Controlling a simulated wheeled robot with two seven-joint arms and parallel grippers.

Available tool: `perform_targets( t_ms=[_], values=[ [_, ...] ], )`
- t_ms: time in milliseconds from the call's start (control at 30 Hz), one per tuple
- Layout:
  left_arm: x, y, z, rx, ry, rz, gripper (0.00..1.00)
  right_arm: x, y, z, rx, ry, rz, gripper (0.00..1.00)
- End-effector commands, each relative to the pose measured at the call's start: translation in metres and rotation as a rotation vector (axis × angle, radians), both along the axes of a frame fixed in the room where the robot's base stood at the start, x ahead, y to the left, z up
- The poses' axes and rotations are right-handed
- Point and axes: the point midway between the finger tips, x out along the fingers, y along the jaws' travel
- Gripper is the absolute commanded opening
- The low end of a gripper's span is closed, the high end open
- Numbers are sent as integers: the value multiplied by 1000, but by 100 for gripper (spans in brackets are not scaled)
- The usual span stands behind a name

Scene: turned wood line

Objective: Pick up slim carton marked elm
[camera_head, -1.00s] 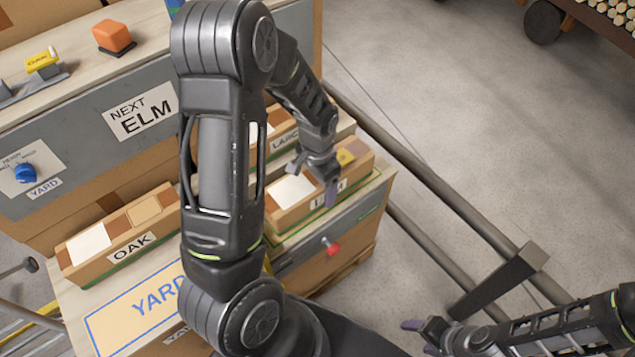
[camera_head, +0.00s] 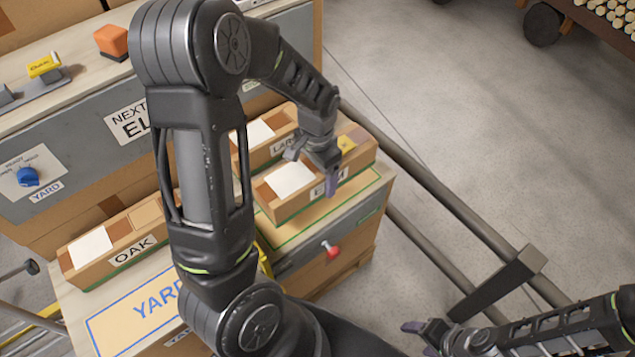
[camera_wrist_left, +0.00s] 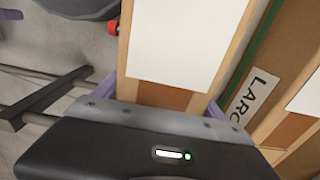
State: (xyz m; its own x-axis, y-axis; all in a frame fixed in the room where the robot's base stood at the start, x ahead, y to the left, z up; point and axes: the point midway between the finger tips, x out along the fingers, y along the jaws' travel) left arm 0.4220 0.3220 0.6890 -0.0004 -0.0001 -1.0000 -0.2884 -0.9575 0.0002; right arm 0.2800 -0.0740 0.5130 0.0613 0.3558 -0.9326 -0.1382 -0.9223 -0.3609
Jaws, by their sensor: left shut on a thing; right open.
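The slim carton (camera_head: 290,178) is brown with a white label on top. The end of its front tag reads as "M"; my gripper covers part of it. My left gripper (camera_head: 318,170) is shut across it, and the carton is held slightly above the green-outlined spot on the bench. In the left wrist view the carton (camera_wrist_left: 178,45) lies between the purple fingers. My right gripper (camera_head: 420,336) is open and empty at the lower right, away from the bench.
A carton tagged LARCH, partly hidden (camera_head: 252,133), stands close behind the held one. The OAK carton (camera_head: 120,240) lies at left. A NEXT sign (camera_head: 130,122), partly hidden by my arm, is on the grey panel. A red knob (camera_head: 331,250) sticks out of the bench front.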

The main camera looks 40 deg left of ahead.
Motion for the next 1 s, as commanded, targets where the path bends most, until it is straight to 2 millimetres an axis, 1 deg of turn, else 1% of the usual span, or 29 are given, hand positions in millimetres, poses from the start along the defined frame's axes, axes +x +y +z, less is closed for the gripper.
perform_targets(
  t_ms=[33, 100, 200, 267, 900, 1000],
  values=[
    [2, 0, 12, 0, -6, -1, 17, 0, 0, 2, 0, 0, 0, 63],
    [2, 0, 24, 0, -5, -1, 17, 0, 0, 3, 0, 0, 0, 63],
    [1, 0, 35, 0, -3, -1, 17, 0, 0, 4, 0, 0, 0, 63],
    [1, 0, 38, 0, -3, 0, 17, 0, 0, 4, 0, 0, 0, 63],
    [1, 0, 40, 1, -1, 0, 17, 0, 0, 4, 0, 0, 0, 63],
    [4, -2, 41, 2, -2, 4, 17, 0, 0, 4, 0, 0, 0, 63]
  ],
)
